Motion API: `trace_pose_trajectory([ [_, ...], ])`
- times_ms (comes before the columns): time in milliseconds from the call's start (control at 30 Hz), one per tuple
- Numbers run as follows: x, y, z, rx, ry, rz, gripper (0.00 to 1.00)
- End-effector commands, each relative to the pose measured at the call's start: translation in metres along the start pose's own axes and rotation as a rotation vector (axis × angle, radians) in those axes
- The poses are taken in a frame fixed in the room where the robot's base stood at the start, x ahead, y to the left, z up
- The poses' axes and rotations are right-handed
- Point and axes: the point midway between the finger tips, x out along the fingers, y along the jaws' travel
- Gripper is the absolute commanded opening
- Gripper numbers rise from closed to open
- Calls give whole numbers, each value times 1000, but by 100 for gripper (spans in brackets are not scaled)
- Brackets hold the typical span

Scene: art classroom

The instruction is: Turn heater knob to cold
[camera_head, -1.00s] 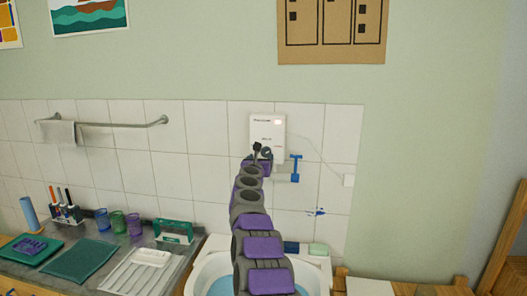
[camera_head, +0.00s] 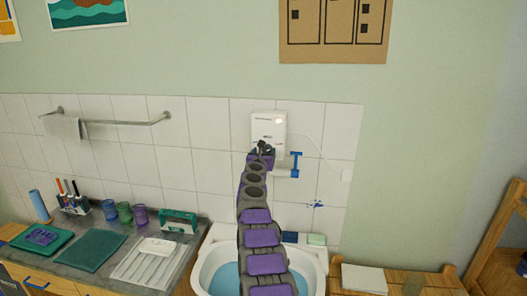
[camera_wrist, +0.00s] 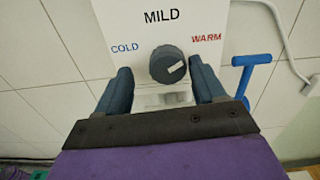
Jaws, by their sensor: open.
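The white heater (camera_head: 269,126) hangs on the tiled wall above the sink. In the wrist view its front (camera_wrist: 112,24) carries the labels COLD at left, MILD at top and WARM at right. My gripper (camera_wrist: 162,82) is open just in front of the heater, one finger left and one right of the knob, with gaps on both sides. In the head view my gripper (camera_head: 262,150) covers the heater's lower part and hides the knob.
A blue tap handle (camera_head: 296,160) sticks out just right of the gripper; it also shows in the wrist view (camera_wrist: 247,72). The white sink (camera_head: 205,268) is below.

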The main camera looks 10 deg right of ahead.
Motion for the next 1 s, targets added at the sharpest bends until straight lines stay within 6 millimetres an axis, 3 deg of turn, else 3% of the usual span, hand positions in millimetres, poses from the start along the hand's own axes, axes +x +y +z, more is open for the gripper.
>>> trace_pose_trajectory([
  [267, 1, -2, -1, 1, 0, -2, 70],
  [833, 0, 2, 0, -2, 0, 1, 15],
  [1000, 0, 2, 0, -8, -1, 2, 14],
])
